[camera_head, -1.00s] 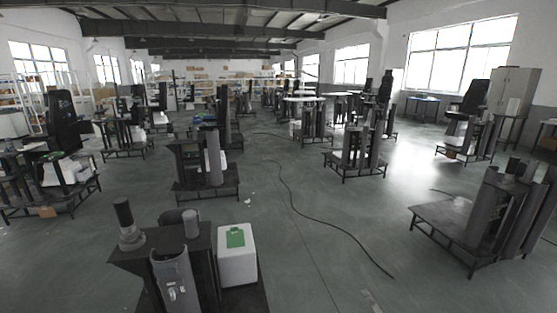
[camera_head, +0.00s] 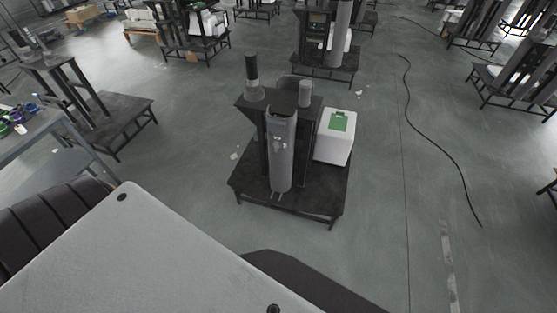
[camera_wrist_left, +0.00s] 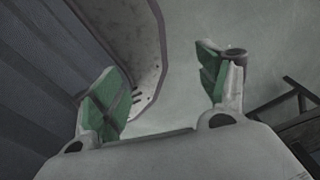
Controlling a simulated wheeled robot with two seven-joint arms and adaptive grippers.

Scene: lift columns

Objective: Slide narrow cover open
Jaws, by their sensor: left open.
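A lift column unit (camera_head: 282,115) stands on a low dark platform (camera_head: 255,197) in the middle of the head view. A narrow, rounded grey cover (camera_head: 282,155) stands upright on its near face, with small light marks halfway up. I cannot tell from here whether this cover is open or shut. My left gripper (camera_wrist_left: 162,72) shows only in the left wrist view. Its two green-padded fingers are wide apart, with nothing between them, over grey floor. The cover does not show clearly in that view. My right gripper is not in view.
A white box with a green top (camera_head: 334,137) stands at the column's right. A table with small coloured items (camera_head: 22,128) is at the left edge. A dark cable (camera_head: 440,145) lies on the floor at right. Floor around the platform is mostly clear.

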